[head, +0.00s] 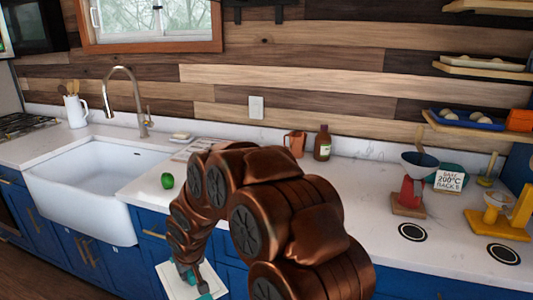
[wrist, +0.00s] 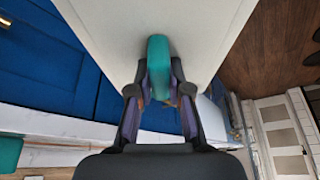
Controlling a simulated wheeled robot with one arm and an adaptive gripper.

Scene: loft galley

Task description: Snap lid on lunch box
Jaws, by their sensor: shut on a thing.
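My gripper (wrist: 159,80) is shut on the teal grip of a flat white panel, which looks like the lid (wrist: 100,22). In the wrist view the teal grip (wrist: 158,55) stands between both fingers. In the head view the lid (head: 172,284) hangs low in front of the blue cabinets, off the counter's front edge. My gripper (head: 190,277) is partly covered by my arm there. A teal block (wrist: 9,153) at the left edge of the wrist view may be the lunch box; it is cut off. I cannot make out the lunch box in the head view.
The white sink (head: 90,190) is at left.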

